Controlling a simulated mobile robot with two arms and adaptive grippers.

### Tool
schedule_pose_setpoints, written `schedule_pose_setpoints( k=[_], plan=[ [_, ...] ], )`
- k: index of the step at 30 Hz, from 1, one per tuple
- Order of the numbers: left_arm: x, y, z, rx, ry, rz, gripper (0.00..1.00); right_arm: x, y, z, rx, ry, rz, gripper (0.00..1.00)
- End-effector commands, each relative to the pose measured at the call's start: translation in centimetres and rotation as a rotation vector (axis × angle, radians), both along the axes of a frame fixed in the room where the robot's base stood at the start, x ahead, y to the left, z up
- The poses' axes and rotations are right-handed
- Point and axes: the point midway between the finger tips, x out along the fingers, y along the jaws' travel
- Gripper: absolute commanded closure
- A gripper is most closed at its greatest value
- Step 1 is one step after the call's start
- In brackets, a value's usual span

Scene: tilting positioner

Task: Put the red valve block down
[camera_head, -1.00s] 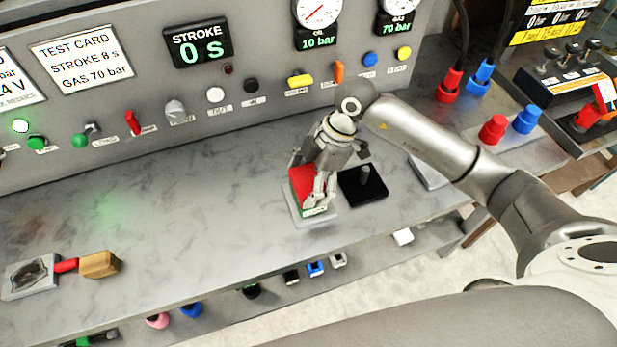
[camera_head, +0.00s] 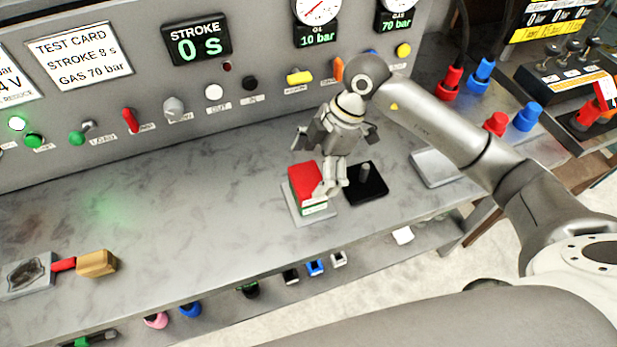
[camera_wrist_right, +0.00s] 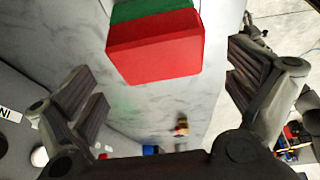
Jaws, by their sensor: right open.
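The red valve block (camera_head: 306,181) rests on a light grey plate (camera_head: 309,219) on the bench, its lower part green and white. My right gripper (camera_head: 320,168) is open just above and behind it, with one finger near the block's right side in the head view. In the right wrist view the block (camera_wrist_right: 158,46) shows its red face and a green strip, ahead of the spread fingers (camera_wrist_right: 165,95) and clear of both. My left gripper is not in view.
A black plate with a peg (camera_head: 365,187) sits right of the block. A control panel (camera_head: 130,130) with knobs stands behind. A wooden-handled brush-like tool (camera_head: 97,263) lies at the left. A bare grey plate (camera_head: 436,167) is at the right. The bench's left middle is clear.

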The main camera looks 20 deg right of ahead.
Motion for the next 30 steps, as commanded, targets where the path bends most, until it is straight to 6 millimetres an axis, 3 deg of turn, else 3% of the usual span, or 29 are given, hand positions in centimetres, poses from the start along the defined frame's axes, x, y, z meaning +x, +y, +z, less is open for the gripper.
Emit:
schedule_pose_setpoints(
  k=[6,12,18,30],
  plan=[
    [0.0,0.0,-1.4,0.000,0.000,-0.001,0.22,0.2,-1.9,4.3,-0.002,-0.007,-0.002,0.00],
    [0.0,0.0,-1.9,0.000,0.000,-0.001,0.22,0.1,-2.9,7.0,0.000,-0.002,-0.001,0.00],
    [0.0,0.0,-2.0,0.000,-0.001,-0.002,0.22,0.1,-3.3,7.9,0.000,0.001,-0.001,0.00],
    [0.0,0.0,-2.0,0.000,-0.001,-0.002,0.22,0.1,-3.3,7.9,0.000,0.000,0.000,0.00]
  ],
)
